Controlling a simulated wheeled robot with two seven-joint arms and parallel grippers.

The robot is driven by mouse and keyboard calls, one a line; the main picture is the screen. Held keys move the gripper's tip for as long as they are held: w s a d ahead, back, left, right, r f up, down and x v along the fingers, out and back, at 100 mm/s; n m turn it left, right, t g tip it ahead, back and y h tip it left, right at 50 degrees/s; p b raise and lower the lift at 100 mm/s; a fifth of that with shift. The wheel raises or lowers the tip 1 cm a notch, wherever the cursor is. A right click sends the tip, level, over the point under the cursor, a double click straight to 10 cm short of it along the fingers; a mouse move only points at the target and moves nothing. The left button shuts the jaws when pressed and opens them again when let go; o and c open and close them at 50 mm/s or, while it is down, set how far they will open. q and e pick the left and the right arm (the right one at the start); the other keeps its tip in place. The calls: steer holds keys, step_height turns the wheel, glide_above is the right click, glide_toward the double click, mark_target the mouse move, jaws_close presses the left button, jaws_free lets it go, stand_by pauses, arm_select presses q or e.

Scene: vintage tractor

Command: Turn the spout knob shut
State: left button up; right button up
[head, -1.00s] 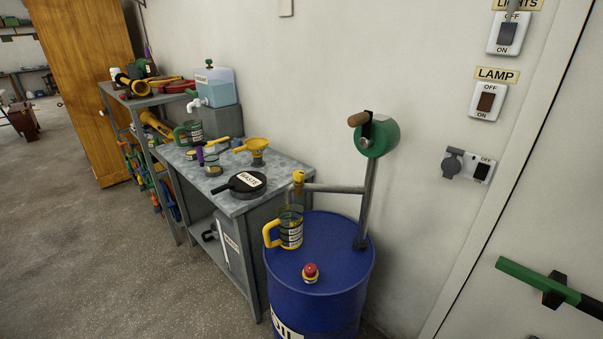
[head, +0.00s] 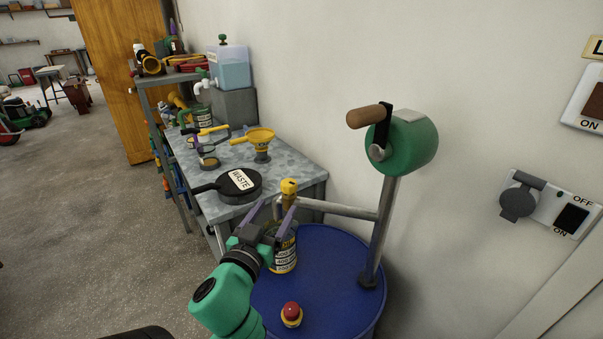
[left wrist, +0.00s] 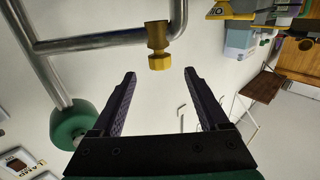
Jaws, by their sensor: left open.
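The yellow spout knob (head: 289,186) sits on top of the brass spout at the end of the pump's grey pipe (head: 340,209), above the blue oil drum (head: 325,262). In the left wrist view the knob (left wrist: 159,62) lies just beyond the fingertips, about midway between them. My left gripper (head: 271,211) is open and empty, just short of the knob and apart from it. It partly hides a measuring jug (head: 285,258) under the spout. My right gripper is not in view.
The green pump head with a wooden crank handle (head: 367,116) rises right of the spout, near the wall. A red button (head: 291,311) sits on the drum lid.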

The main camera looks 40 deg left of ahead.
mark_target(286, 189)
arm_select(q)
steer(key=shift+w+a+r+b, duration=0.2)
steer(key=shift+w+r+b, duration=0.1)
steer(key=shift+w+r, duration=0.2)
steer(key=shift+w+a+r+b, duration=0.15)
steer(key=shift+w+r+b, duration=0.2)
steer(key=shift+w, duration=0.2)
steer(key=x, duration=0.5)
steer(key=shift+w+a+f+p, duration=0.15)
steer(key=shift+f+p, duration=0.2)
steer(key=shift+p, duration=0.05)
steer(key=x, duration=0.4)
steer(key=shift+w, duration=0.15)
steer(key=shift+w+a+f, duration=0.1)
steer(key=shift+w, duration=0.15)
steer(key=c, duration=0.3)
jaws_close()
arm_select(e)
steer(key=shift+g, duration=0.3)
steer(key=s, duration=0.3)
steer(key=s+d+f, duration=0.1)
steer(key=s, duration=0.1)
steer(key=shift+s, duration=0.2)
